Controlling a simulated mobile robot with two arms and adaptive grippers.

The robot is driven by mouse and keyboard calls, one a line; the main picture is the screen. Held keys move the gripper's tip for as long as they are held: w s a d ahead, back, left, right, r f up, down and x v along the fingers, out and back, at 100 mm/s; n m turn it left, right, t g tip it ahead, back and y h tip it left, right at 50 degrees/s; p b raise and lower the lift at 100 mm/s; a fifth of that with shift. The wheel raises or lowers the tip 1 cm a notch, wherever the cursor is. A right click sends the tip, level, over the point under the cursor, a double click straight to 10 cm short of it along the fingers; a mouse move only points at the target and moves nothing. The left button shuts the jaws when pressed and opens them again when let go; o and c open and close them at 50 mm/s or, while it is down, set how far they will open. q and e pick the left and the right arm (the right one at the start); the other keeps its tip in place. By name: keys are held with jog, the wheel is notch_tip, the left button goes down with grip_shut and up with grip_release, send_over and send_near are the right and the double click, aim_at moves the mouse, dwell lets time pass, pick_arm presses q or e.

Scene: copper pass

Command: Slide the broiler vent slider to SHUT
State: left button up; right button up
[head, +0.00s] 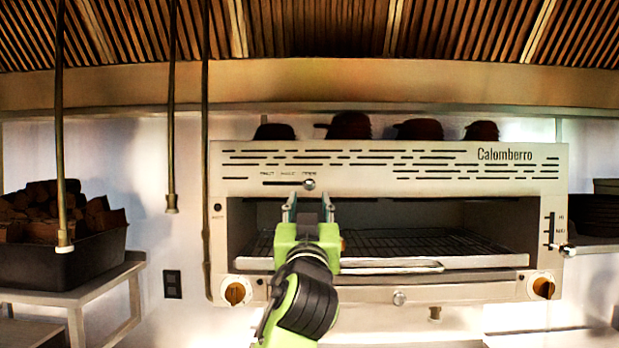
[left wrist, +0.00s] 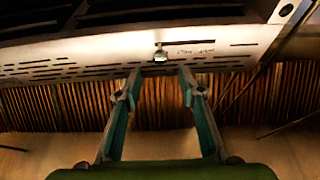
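The broiler (head: 380,185) is a wide steel unit marked Calomberro. Its vent slider is a round metal knob (head: 309,184) at the right end of a short dark slot (head: 280,183), under the rightmost of several small labels too blurred to read surely. My left gripper (head: 309,206) is just below the knob, in front of the broiler. In the left wrist view, which looks upside down, the knob (left wrist: 160,55) sits just past and between the tips of the spread, empty fingers of this gripper (left wrist: 159,75). They appear apart from the knob. My right gripper is out of view.
A wire rack (head: 420,245) sits in the broiler's open cavity. A lever (head: 562,249) sticks out at its right side. Dark pans (head: 349,126) stand on top. Hoses (head: 206,150) hang to the left, near a black bin of wood (head: 75,262).

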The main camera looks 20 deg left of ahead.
aim_at(309, 184)
pick_arm(q)
jog(key=p+x, duration=0.3)
jog(key=x, duration=0.4)
jog(key=shift+w+a+r, duration=0.1)
jog(key=shift+w+r, duration=0.1)
jog(key=shift+w, duration=0.05)
jog(key=shift+p+x, duration=0.45)
jog(key=shift+x, duration=0.35)
jog(key=shift+f, duration=0.15)
grip_shut()
